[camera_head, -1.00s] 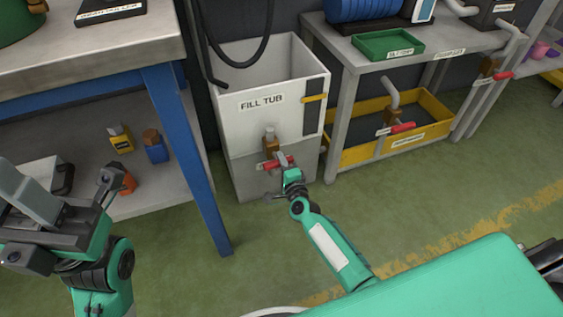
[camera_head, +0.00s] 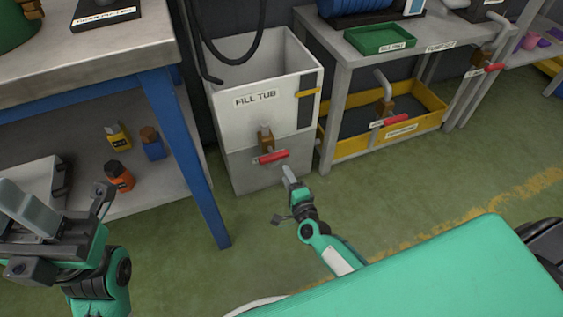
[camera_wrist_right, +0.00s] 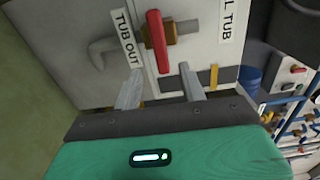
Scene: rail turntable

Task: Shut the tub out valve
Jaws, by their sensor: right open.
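The white and grey fill tub (camera_head: 228,130) stands on the floor between two benches. On its front is a brass valve (camera_head: 265,139) with a red handle (camera_head: 273,157), lying crosswise to its pipe. In the right wrist view the red handle (camera_wrist_right: 157,42) is beside the "TUB OUT" label (camera_wrist_right: 127,38). My right gripper (camera_head: 288,175) is just below and in front of the handle, apart from it. In the wrist view its fingers (camera_wrist_right: 158,86) are spread with nothing between them. My left gripper (camera_head: 60,215) is at the lower left, its jaw opening unclear.
A blue-legged workbench (camera_head: 185,150) is at left, with bottles on its lower shelf. At right, a grey bench (camera_head: 440,45) stands over a yellow tray (camera_head: 415,127) with another red-handled valve (camera_head: 389,120). A black hose (camera_head: 245,55) hangs over the tub. Green floor is open in front.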

